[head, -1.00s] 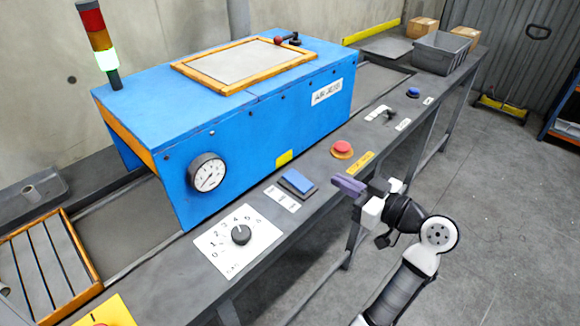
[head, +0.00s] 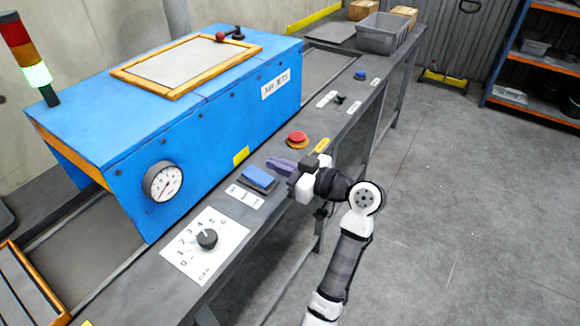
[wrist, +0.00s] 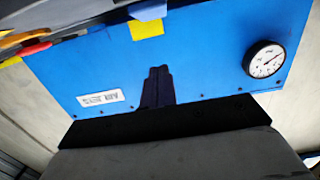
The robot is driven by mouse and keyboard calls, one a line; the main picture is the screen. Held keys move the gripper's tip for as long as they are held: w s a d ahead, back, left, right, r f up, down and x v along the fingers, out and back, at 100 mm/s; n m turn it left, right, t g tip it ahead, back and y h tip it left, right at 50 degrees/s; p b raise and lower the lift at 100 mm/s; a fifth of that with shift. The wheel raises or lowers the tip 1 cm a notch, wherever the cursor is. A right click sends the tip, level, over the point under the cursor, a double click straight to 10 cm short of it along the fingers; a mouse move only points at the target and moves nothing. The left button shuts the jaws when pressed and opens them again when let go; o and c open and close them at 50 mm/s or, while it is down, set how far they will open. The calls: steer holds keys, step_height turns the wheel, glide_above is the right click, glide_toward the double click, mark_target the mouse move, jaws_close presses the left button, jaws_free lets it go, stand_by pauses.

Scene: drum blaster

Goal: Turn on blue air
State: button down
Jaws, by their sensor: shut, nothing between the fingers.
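A flat blue switch (head: 259,177) sits on the grey bench, with an unreadable white label in front of it. A smaller blue button (head: 360,75) sits farther along the bench. I cannot tell from the labels which is the air control. My gripper (head: 272,164) is shut and empty, just right of the flat blue switch, its purple fingers over the bench's front side. Whether they touch anything is unclear.
A red mushroom button (head: 298,137) stands just beyond my gripper. A black dial (head: 207,238) on a white numbered plate is nearer. A gauge (head: 162,181) is on the machine's side. A grey bin (head: 382,35) stands at the far end.

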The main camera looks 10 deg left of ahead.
mark_target(260, 175)
steer(key=x, duration=0.4)
steer(key=shift+a+r+p, duration=0.1)
steer(key=shift+r+p, duration=0.05)
steer(key=shift+p, duration=0.25)
steer(key=f, duration=0.1)
steer(key=a+f, duration=0.1)
steer(key=f, duration=0.1)
steer(key=shift+w+f+p, duration=0.15)
steer(key=shift+p, duration=0.15)
steer(key=shift+f, duration=0.55)
steer(key=shift+w+a, duration=0.1)
steer(key=shift+a+h+p, duration=0.1)
steer(key=shift+h+p, duration=0.4)
steer(key=shift+p, duration=0.1)
steer(key=shift+f, duration=0.25)
steer(key=shift+a+r, duration=0.1)
